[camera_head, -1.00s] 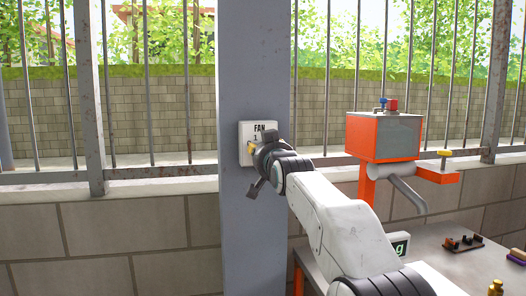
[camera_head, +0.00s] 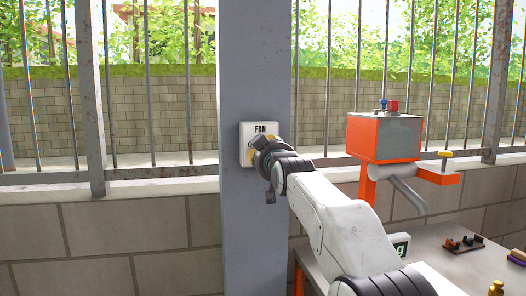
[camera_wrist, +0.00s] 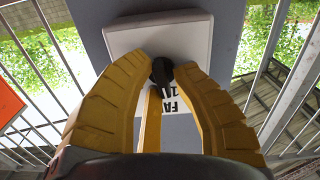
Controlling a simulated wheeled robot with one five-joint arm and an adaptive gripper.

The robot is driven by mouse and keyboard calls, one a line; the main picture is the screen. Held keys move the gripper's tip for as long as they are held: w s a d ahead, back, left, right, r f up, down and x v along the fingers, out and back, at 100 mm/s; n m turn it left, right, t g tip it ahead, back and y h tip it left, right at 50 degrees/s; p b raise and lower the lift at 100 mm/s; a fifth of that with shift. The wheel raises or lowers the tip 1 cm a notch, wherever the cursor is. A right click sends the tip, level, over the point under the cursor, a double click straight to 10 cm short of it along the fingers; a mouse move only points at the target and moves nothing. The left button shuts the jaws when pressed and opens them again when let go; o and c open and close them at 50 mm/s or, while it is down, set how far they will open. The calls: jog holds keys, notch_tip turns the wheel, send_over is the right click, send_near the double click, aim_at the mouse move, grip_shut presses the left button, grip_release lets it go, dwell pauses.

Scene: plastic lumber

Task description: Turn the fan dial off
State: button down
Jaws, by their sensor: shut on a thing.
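The white fan panel (camera_head: 246,138) marked FAN is fixed on a grey post. My gripper (camera_head: 253,153) is up against its front and hides most of its lower part. In the wrist view the yellow fingers of my gripper (camera_wrist: 162,75) are closed on a small dark dial (camera_wrist: 161,71) on the white panel (camera_wrist: 160,38). The dial's pointer direction cannot be made out.
The grey post (camera_head: 253,60) stands before a metal fence and block wall. An orange machine (camera_head: 383,137) with a grey arm stands to the right. A table (camera_head: 455,262) with small items is at lower right.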

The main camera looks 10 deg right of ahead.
jog(key=n, duration=0.5)
jog(key=shift+r+n, duration=0.45)
jog(key=shift+n, duration=2.15)
jog(key=shift+s, duration=0.1)
jog(key=c, duration=1.5)
grip_release()
jog(key=o, duration=0.3)
jog(key=shift+f, duration=0.25)
jog(key=shift+a, duration=0.1)
jog(key=shift+s, duration=5.85)
